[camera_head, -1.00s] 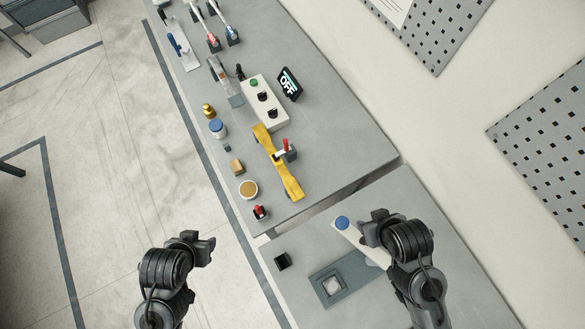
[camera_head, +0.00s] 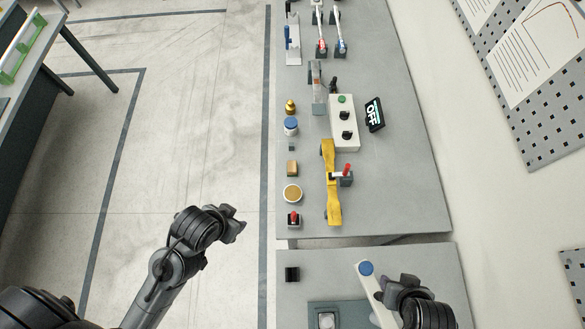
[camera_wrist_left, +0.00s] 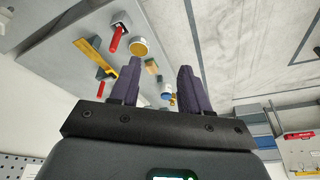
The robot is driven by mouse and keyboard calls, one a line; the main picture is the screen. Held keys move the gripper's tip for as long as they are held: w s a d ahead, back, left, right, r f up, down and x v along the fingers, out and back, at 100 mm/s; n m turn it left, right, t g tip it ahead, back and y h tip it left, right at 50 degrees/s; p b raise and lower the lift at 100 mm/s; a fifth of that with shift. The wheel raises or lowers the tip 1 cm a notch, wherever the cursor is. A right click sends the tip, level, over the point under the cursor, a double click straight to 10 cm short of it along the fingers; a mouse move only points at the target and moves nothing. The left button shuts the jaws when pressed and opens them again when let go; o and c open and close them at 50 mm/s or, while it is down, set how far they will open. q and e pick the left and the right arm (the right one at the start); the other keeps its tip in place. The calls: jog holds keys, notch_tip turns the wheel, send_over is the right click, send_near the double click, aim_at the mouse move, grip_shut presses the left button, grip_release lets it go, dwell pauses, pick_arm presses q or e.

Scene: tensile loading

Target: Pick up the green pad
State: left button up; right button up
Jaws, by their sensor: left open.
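A small dark green-grey block (camera_head: 291,146), which may be the green pad, sits on the grey bench between a blue-lidded jar (camera_head: 291,126) and a brown block (camera_head: 292,168). I cannot tell its exact shape. My left gripper (camera_head: 238,224) is open and empty, over the floor left of the bench and apart from the block. In the left wrist view, its two fingers (camera_wrist_left: 160,90) are spread, with the brown block (camera_wrist_left: 152,67) beyond them. My right gripper (camera_head: 402,285) is by a white bar with a blue round end (camera_head: 366,268); its jaws are unclear.
A second table (camera_head: 430,262) stands nearer. Open floor (camera_head: 190,120) lies left.

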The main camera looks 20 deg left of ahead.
pick_arm(q)
jog(key=o, duration=0.8)
